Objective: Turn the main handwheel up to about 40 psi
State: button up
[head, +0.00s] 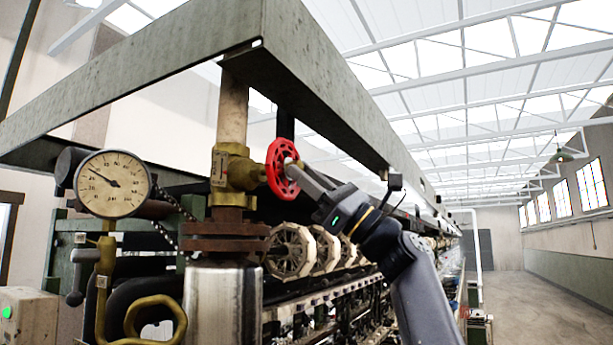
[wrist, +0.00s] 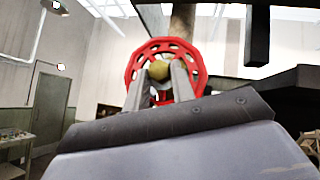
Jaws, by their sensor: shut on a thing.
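The red handwheel (head: 281,167) is mounted on the brass valve (head: 236,172) of a vertical pipe. My gripper (head: 293,168) reaches it from the right and is shut on it near its centre. In the wrist view the handwheel (wrist: 190,62) faces me, with both fingertips (wrist: 160,80) close around the brass-coloured hub. The exact contact is partly hidden by the fingers. The round pressure gauge (head: 113,184) is at the left, its black needle pointing to the upper left. Its numbers are too small to read surely.
A grey metal beam frame (head: 200,85) runs just above the valve and my arm. Pale spoked reels (head: 290,250) line the machine below. A curled brass pipe (head: 160,305) is at the lower left. The floor (head: 530,300) at the right is open.

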jog(key=o, duration=1)
jog(key=b+v, duration=0.5)
jog(key=v, duration=0.6)
jog(key=shift+r, duration=0.1)
